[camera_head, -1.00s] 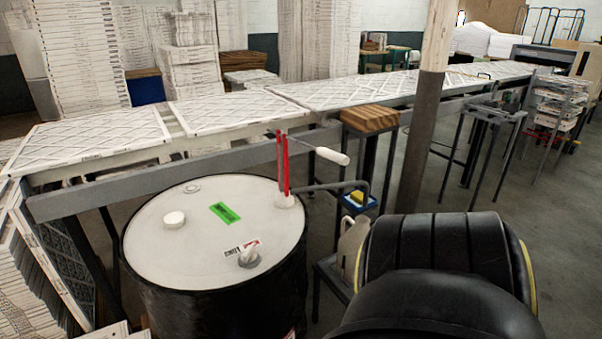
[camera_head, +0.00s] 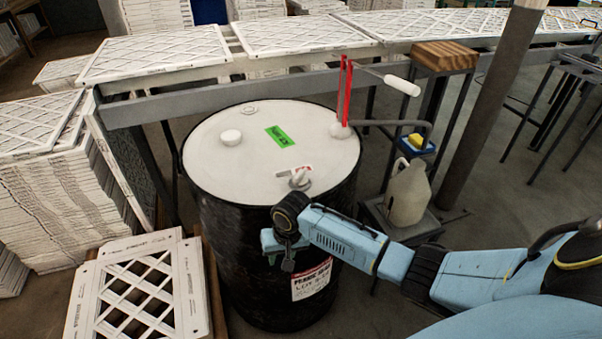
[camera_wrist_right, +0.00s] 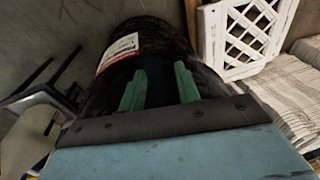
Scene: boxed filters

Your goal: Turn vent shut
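The vent (camera_head: 300,178) is a small grey-white fitting with a handle, on the near edge of the white lid of a black drum (camera_head: 225,240). A small red-and-white tag shows beside it. My right gripper (camera_head: 277,254) hangs in front of the drum's side, below and to the left of the vent and apart from it. In the right wrist view, its two green fingers (camera_wrist_right: 158,78) are spread with nothing between them, and the drum's dark side (camera_wrist_right: 150,42) lies beyond. The vent does not show there. My left gripper is out of view.
A beige jug (camera_head: 408,192) stands right of the drum. Filter stacks (camera_head: 65,190) stand left, and a white lattice frame (camera_head: 138,290) lies front left.

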